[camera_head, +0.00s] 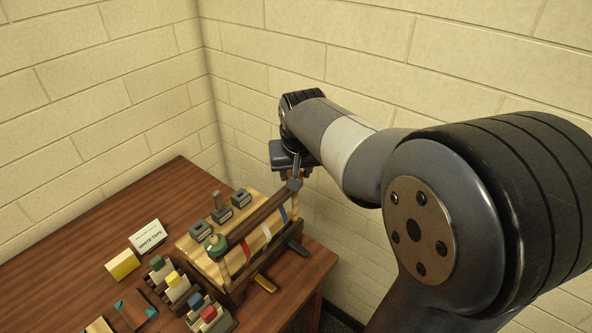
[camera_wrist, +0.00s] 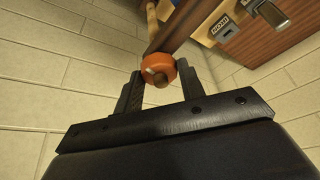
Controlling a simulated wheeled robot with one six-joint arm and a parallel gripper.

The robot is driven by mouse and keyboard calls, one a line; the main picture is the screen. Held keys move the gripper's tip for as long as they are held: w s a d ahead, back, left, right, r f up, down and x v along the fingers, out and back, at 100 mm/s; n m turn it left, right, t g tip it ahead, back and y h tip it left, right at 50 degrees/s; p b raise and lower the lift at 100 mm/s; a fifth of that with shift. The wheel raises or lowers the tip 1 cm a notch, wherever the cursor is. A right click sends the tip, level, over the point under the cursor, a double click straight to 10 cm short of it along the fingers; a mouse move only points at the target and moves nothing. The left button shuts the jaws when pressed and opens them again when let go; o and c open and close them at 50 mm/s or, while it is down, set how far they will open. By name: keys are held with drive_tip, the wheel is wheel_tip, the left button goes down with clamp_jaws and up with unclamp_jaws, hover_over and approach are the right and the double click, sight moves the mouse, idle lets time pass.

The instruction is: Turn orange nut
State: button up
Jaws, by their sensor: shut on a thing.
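The orange nut (camera_wrist: 158,67) shows in the wrist view as a round knob at the end of a dark wooden bar (camera_wrist: 172,28), with a brown stub at its centre. My gripper (camera_wrist: 160,72) is shut on it, one finger on each side. In the head view my gripper (camera_head: 294,182) is at the far right end of the wooden bar (camera_head: 262,215), on the wooden frame. A green nut (camera_head: 215,245) sits at the bar's near left end.
The frame (camera_head: 212,272) stands at the right edge of the brown table (camera_head: 60,272), near the block walls. Several grey blocks (camera_head: 221,213) sit on it. A "WHITE TAPE" card (camera_head: 149,237), a yellow block (camera_head: 122,264) and small coloured-top holders (camera_head: 172,283) stand to the left.

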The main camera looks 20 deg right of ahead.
drive_tip(key=m+h, duration=0.1)
drive_tip(key=m, duration=0.1)
drive_tip(key=m+h+b, duration=0.1)
drive_tip(key=m, duration=0.2)
drive_tip(key=shift+a+f+m+g, duration=0.1)
drive_tip(key=shift+a+m+g, duration=0.1)
drive_tip(key=shift+m+g, duration=0.15)
drive_tip(key=m+g, duration=0.1)
drive_tip(key=m, duration=0.1)
drive_tip(key=m+h+b, duration=0.1)
drive_tip(key=m, duration=0.2)
drive_tip(key=shift+w+g, duration=0.1)
drive_tip(key=shift+g, duration=0.25)
drive_tip(key=shift+m, duration=0.35)
drive_tip(key=o, duration=1)
drive_tip(key=shift+a+r+h, duration=0.1)
drive_tip(key=shift+r+h, duration=0.1)
drive_tip(key=shift+h, duration=0.1)
drive_tip(key=v, duration=1)
drive_tip(key=shift+r, duration=0.3)
